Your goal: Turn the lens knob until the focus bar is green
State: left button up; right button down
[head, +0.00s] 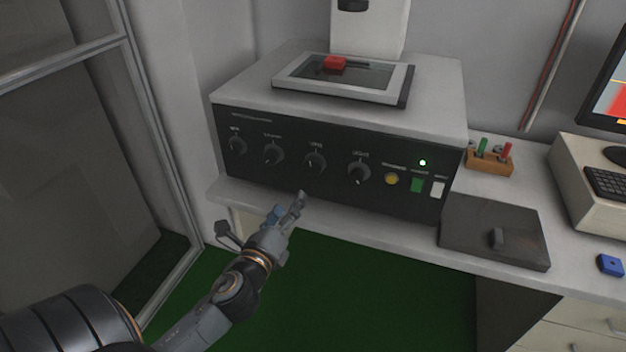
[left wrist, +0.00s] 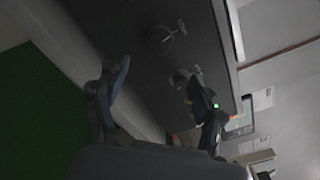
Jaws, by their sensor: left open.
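A dark control panel (head: 335,190) carries a row of several round knobs. The third knob from the left (head: 315,163) seems to be labelled as the lens knob, but the small print is hard to read. My left gripper (head: 288,207) is open and empty, in front of and below the panel's knobs. In the left wrist view the open fingers (left wrist: 155,88) point toward the panel, with one knob (left wrist: 160,38) beyond them. A monitor (head: 612,90) at the right edge shows red and orange; it is cut off, so I cannot identify a focus bar. My right gripper is out of view.
A framed stage (head: 402,88) with a red block (head: 335,63) tops the machine. A dark flat box (head: 480,225) lies on the bench.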

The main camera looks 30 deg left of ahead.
aim_at(311, 168)
pick_arm(q)
jog(key=p+x, duration=0.1)
jog(key=x, duration=1.2)
jog(key=shift+w, duration=0.35)
jog(key=c, duration=1.2)
